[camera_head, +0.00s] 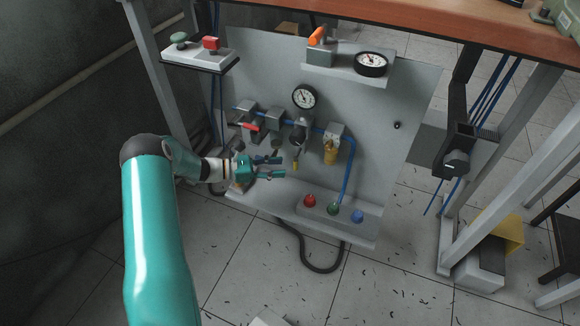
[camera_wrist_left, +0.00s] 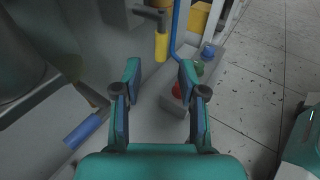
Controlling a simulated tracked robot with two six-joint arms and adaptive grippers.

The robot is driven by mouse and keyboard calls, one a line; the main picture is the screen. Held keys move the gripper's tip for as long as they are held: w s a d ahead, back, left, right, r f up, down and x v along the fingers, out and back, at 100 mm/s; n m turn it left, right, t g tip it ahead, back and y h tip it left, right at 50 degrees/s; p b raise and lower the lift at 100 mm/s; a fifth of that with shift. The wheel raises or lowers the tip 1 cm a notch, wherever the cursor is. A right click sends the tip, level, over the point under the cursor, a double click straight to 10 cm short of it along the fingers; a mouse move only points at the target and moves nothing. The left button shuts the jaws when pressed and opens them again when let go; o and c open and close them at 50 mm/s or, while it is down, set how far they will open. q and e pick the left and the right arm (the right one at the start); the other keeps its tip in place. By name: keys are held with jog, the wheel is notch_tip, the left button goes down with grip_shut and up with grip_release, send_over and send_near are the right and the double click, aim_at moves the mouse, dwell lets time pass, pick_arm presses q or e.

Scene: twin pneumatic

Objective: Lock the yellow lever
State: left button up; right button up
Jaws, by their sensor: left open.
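The yellow lever (camera_head: 296,161) hangs down below the round gauge on the grey panel. In the left wrist view the yellow lever (camera_wrist_left: 161,46) points down from a dark grey fitting, ahead of my fingertips. My left gripper (camera_head: 282,167) is open beside the panel, just left of and slightly below the lever. In the left wrist view the open fingers (camera_wrist_left: 160,76) have nothing between them, and the lever is apart from them, roughly in line with the gap. My right gripper is not in view.
The panel (camera_head: 400,150) carries a red lever (camera_head: 249,127), a gauge (camera_head: 304,97), a brass-coloured filter (camera_head: 331,152) and blue tubing. Red (camera_head: 310,201), green (camera_head: 333,208) and blue (camera_head: 358,216) buttons sit on a sloped box below.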

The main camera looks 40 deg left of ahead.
pick_arm(q)
jog(key=v, duration=0.5)
jog(key=shift+s+a, duration=0.25)
jog(key=shift+s, duration=0.05)
jog(key=s+d+f+m+g+y, duration=0.1)
jog(key=s+d+f+m+g, duration=0.3)
jog(key=d, duration=0.3)
jog(key=s+d+f+m+g+y, duration=0.1)
jog(key=s+d+f+m+g, duration=0.2)
jog(key=d+f, duration=0.4)
jog(key=s+d+f+m+g, duration=0.3)
jog(key=d+g, duration=0.1)
jog(key=d, duration=0.4)
jog(key=s+d+f+m+y, duration=0.1)
jog(key=s+d+m+y, duration=0.4)
jog(key=s+d+m, duration=0.75)
jog(key=w+a+r+m+p, duration=0.1)
jog(key=r+p, duration=1.7)
jog(key=w+r+m+p, duration=0.2)
jog(key=r+p, duration=1.6)
jog(key=shift+a, duration=0.4)
